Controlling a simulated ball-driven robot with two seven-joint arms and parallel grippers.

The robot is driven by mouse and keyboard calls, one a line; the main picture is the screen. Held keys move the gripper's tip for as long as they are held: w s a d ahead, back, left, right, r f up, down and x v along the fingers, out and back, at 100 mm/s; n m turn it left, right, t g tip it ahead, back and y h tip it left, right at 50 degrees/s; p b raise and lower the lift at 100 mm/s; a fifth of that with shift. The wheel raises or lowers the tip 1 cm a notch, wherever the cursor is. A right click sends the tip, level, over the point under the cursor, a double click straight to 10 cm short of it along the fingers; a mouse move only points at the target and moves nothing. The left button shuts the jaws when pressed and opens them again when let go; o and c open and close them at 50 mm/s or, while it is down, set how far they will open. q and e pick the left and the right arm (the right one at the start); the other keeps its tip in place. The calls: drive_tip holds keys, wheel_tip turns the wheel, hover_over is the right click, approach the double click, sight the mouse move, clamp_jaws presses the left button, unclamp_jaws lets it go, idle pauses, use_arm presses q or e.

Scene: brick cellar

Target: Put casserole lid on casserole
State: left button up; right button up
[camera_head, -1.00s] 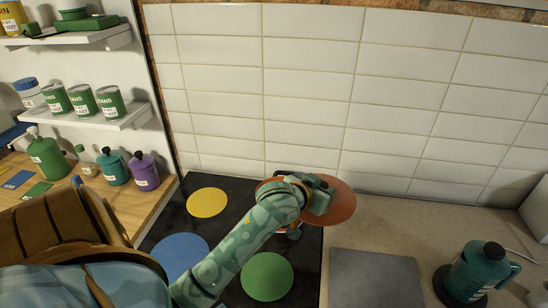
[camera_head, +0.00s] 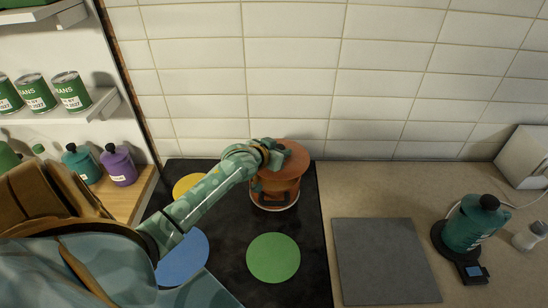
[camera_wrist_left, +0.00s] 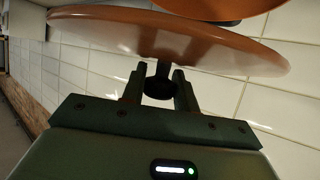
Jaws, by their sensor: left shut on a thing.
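The orange casserole lid (camera_head: 291,162) is in my left gripper (camera_head: 270,152) above the orange casserole (camera_head: 275,197) on the black hob. In the left wrist view the fingers (camera_wrist_left: 160,92) are shut on the lid's black knob (camera_wrist_left: 158,82), and the lid (camera_wrist_left: 200,42) spreads out beyond them. An orange shape, likely the casserole (camera_wrist_left: 222,8), shows past the lid at the top. My right gripper is out of view.
The black hob (camera_head: 225,260) carries yellow (camera_head: 190,186), blue (camera_head: 182,258) and green (camera_head: 273,258) discs. A grey board (camera_head: 385,262) and a teal kettle (camera_head: 472,225) stand to the right. A tiled wall (camera_head: 390,80) rises close behind; shelves with cans (camera_head: 72,92) are left.

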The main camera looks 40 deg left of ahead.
use_arm(q)
drive_tip(key=a+f, duration=0.1)
drive_tip(key=w+a+f+b, duration=0.1)
drive_tip(key=f, duration=0.1)
drive_tip(key=shift+w+a+f, duration=0.1)
drive_tip(key=shift+a+f, duration=0.2)
wheel_tip(320, 180, down, 3)
drive_tip(key=shift+a+f+b, duration=0.1)
drive_tip(key=shift+b, duration=0.25)
drive_tip(key=shift+f, duration=0.1)
drive_tip(key=shift+f, duration=0.4)
drive_tip(key=shift+f, duration=0.1)
drive_tip(key=o, duration=1.1)
